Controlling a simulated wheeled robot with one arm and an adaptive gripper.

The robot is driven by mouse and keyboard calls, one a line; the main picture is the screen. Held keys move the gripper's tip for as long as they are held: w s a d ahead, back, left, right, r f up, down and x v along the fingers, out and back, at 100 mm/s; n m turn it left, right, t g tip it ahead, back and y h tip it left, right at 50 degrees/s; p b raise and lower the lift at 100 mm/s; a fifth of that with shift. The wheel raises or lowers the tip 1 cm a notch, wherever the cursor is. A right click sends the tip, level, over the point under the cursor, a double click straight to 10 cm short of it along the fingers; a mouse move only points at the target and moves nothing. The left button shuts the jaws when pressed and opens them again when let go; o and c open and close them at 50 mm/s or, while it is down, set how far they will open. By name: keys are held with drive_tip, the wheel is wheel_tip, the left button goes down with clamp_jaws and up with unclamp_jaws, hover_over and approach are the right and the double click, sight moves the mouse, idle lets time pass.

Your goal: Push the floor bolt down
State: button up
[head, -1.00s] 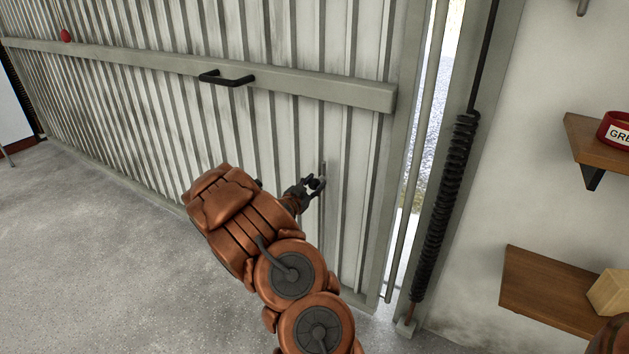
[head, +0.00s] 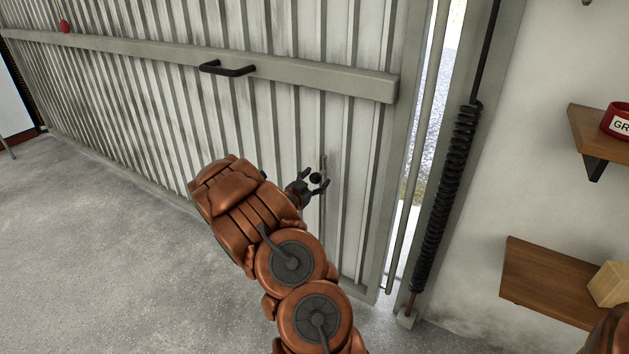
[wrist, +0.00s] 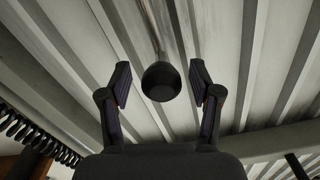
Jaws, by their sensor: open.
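The floor bolt is a thin upright rod (head: 323,210) on the lower right part of the ribbed door, with a round black knob (head: 315,179). In the wrist view the knob (wrist: 161,82) is centred, with the rod running up behind it. My gripper (head: 318,177) is open at the knob, one finger on each side. In the wrist view my gripper (wrist: 161,84) shows a clear gap between each fingertip and the knob, so it is not gripped. The bolt's lower end is hidden or too small to make out.
The pale ribbed door (head: 150,120) carries a crossbar with a black handle (head: 227,69). To the right are a door gap, a black coil spring (head: 447,190) and wooden shelves (head: 548,282) on the wall. The concrete floor (head: 90,260) at left is clear.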

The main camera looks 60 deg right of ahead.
drive_tip(key=shift+a, duration=0.1)
drive_tip(key=a, duration=1.1)
drive_tip(key=shift+s+a, duration=0.25)
drive_tip(key=shift+a, duration=0.15)
idle(0.4)
